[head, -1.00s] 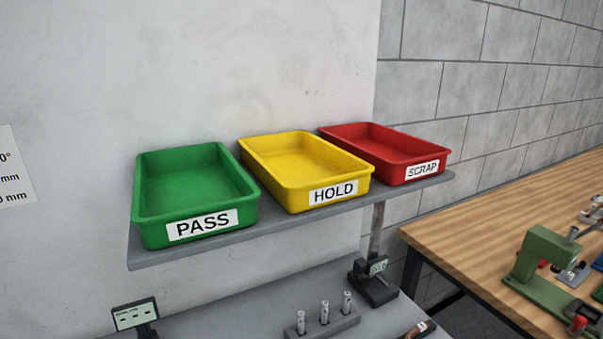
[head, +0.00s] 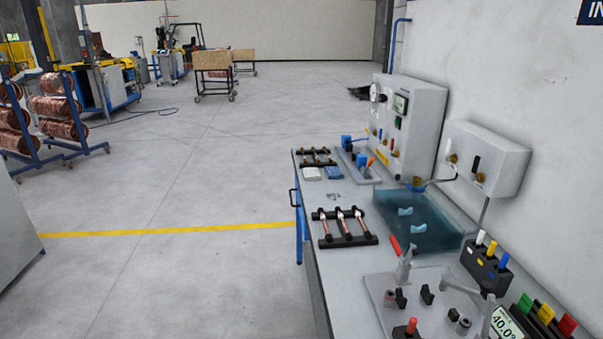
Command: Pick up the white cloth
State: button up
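A small white folded piece (head: 312,174), which looks like the white cloth, lies flat on the grey workbench (head: 345,268) near its far left edge. A similar blue piece (head: 334,172) lies right beside it. Both are small at this distance, so I cannot be sure of the material. My gripper is in none of the current view.
Behind the cloth is a black rack with copper pieces (head: 316,157); nearer is another copper tube rack (head: 344,227). A translucent blue tank (head: 415,222) and a clamp fixture (head: 403,262) stand to the right. The floor left of the bench is clear, with a yellow line (head: 170,231).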

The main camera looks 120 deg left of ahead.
aim_at(310, 173)
jog(key=u, duration=3.85)
jog(key=i+j, duration=0.1)
jog(key=j, duration=0.2)
jog(key=i+j, duration=1.5)
jog(key=i, duration=0.7)
jog(key=i+l+u, duration=0.1)
jog(key=i, duration=0.6)
jog(key=i+l+u, duration=0.1)
jog(key=i+l, duration=0.5)
jog(key=l, duration=0.15)
